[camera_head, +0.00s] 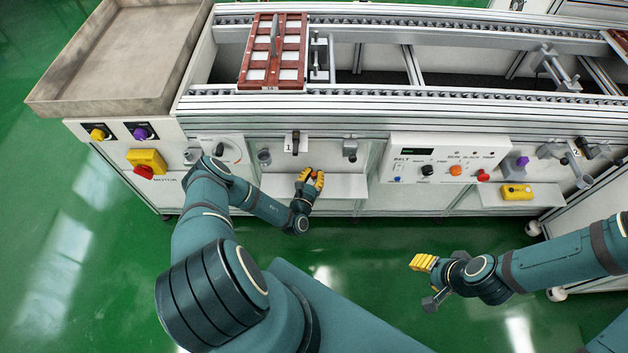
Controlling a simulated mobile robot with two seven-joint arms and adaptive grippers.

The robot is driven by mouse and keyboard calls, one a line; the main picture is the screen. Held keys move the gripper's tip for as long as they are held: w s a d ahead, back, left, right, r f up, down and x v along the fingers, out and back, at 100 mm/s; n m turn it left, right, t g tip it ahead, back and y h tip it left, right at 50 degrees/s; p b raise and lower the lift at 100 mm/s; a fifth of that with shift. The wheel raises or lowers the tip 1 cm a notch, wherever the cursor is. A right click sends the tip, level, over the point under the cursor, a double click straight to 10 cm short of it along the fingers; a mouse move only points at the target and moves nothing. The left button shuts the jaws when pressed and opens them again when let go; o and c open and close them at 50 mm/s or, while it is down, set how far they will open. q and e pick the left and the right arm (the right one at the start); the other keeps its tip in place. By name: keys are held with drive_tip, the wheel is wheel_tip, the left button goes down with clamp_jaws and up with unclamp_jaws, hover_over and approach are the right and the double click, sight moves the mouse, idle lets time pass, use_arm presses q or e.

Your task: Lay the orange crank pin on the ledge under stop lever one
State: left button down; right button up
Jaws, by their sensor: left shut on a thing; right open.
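Stop lever one (296,142) is a dark lever on the conveyor's front, beside the label 1. A pale ledge (346,187) juts out below it. My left gripper (312,176) has yellow fingertips and is over this ledge, just below and right of the lever. It is shut on a small orange thing (320,178), which looks like the crank pin; the fingers hide most of it. I cannot tell whether it touches the ledge. My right gripper (428,281) is open, over the green floor in front of the conveyor, well away from the ledge.
A brown tray with white cells (247,75) sits on the conveyor. The control box (447,152) is right of the ledge. Another ledge (542,197) holds a yellow box (516,192) near label 2. A red and yellow switch (146,162) is at the left.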

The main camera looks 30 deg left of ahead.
sight(314, 181)
use_arm(q)
drive_tip(key=shift+f+b, duration=0.45)
drive_tip(key=shift+f, duration=1)
drive_tip(key=shift+f, duration=0.2)
drive_tip(key=c, duration=0.9)
unclamp_jaws()
drive_tip(key=shift+c, duration=0.2)
drive_tip(key=shift+r, duration=0.2)
